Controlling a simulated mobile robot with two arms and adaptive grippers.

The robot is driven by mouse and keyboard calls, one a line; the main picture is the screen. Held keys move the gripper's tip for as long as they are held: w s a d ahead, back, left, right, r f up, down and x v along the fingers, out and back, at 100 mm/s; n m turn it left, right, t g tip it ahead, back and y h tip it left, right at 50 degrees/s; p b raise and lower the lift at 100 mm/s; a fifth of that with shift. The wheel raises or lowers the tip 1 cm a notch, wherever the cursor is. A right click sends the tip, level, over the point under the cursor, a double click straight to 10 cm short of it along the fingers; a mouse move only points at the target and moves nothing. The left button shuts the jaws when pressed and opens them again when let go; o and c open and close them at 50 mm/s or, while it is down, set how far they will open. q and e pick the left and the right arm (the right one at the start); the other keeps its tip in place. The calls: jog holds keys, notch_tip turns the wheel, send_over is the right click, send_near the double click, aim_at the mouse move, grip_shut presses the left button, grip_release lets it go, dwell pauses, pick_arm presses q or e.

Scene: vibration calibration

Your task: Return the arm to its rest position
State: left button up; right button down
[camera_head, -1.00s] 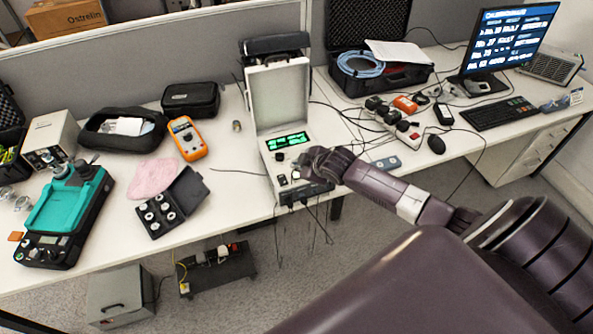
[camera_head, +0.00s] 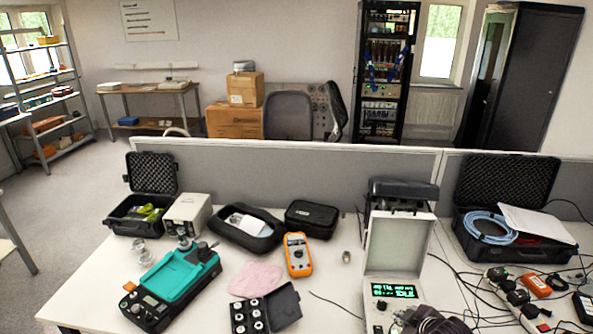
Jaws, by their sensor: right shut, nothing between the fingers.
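My right gripper (camera_head: 428,321) shows at the bottom edge, dark and partly cut off by the frame. It is shut and I see nothing held in it. It is at the lower right of the panel of the calibrator case (camera_head: 397,246), a pale box with its lid raised and a lit green display (camera_head: 394,291). I cannot tell whether the gripper touches the panel. The rest of my right arm is out of view. My left gripper is not in view.
The table holds a teal-topped device (camera_head: 172,279), an orange multimeter (camera_head: 297,255), a pink cloth (camera_head: 255,279), a box of small weights (camera_head: 249,316) and an open case with blue cable (camera_head: 490,228). Loose cables lie right of the calibrator. A grey partition (camera_head: 300,172) stands behind.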

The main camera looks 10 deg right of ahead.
jog(key=s+a+f+m+g+y, duration=0.1)
jog(key=s+a+f+m+g, duration=0.1)
jog(key=s+a, duration=1.25)
jog(key=s+a+r+m+g, duration=0.1)
jog(key=s+r+m+g, duration=0.15)
jog(key=s, duration=0.65)
jog(key=s+a+r+m+g, duration=0.15)
jog(key=s+r, duration=0.25)
jog(key=s, duration=0.5)
notch_tip(320, 180, down, 33)
jog(key=s+b, duration=0.1)
jog(key=b, duration=0.5)
jog(key=s+d+f+g+b, duration=0.1)
jog(key=s+d+f+b, duration=0.1)
jog(key=s+f, duration=0.6)
jog(key=s+d+f+g+b, duration=0.1)
jog(key=s+f+b, duration=0.2)
jog(key=s+f, duration=0.6)
notch_tip(320, 180, down, 5)
jog(key=shift+s+d+r+h+b, duration=0.2)
jog(key=shift+s+d+h+b, duration=0.1)
jog(key=shift+d+h+b, duration=0.1)
